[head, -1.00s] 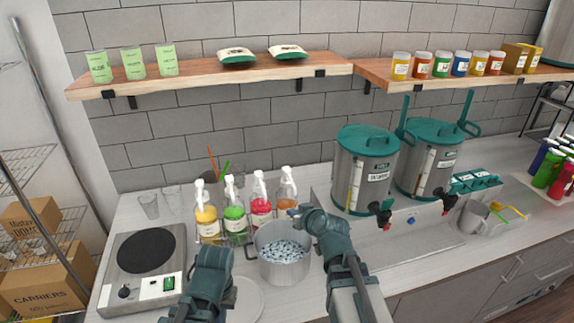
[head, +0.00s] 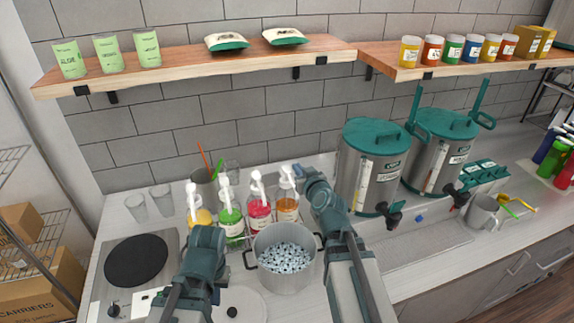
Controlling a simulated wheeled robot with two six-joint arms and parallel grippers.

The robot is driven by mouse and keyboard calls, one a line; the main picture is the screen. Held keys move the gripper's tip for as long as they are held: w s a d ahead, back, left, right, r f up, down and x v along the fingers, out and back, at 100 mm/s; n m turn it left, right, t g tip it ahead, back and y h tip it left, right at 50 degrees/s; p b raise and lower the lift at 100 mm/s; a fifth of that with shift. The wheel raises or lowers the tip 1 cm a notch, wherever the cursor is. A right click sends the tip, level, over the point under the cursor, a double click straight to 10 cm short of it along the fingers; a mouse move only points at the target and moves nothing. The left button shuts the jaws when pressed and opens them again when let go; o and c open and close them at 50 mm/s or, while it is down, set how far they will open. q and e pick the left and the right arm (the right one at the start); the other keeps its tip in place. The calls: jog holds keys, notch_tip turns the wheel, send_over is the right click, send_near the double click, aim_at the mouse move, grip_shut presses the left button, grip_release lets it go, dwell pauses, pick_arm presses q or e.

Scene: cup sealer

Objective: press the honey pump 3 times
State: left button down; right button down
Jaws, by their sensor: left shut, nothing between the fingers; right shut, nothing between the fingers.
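Several pump bottles with white pump heads stand in a row behind the steel pot: yellow (head: 200,219), green (head: 231,222), pink-red (head: 260,215) and amber (head: 287,209). The labels are too small to read; the amber colour looks like honey. My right gripper (head: 297,171) is shut and empty at the height of the amber bottle's pump head (head: 287,178), just to its right or over it; I cannot tell if they touch. My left gripper (head: 208,238) is shut and empty, low in front of the yellow and green bottles, with its fingertips mostly hidden by its own arm.
The steel pot (head: 257,249) of pale blue-white pieces stands between my arms. A hot plate (head: 137,262) is at left, with empty glasses (head: 161,199) behind it. Two teal-lidded dispensers (head: 372,165) stand right of my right arm. A wooden shelf (head: 190,67) runs above.

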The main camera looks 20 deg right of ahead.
jog(key=b, duration=0.3)
send_over(288, 172)
notch_tip(288, 172, down, 3)
jog(key=shift+w+d+r, duration=0.1)
jog(key=shift+d+r, duration=0.05)
jog(key=shift+r, duration=0.05)
notch_tip(288, 172, down, 2)
jog(key=shift+f+b, duration=0.1)
jog(key=shift+b, duration=0.7)
jog(key=shift+f+b, duration=0.9)
jog(key=shift+b, duration=0.05)
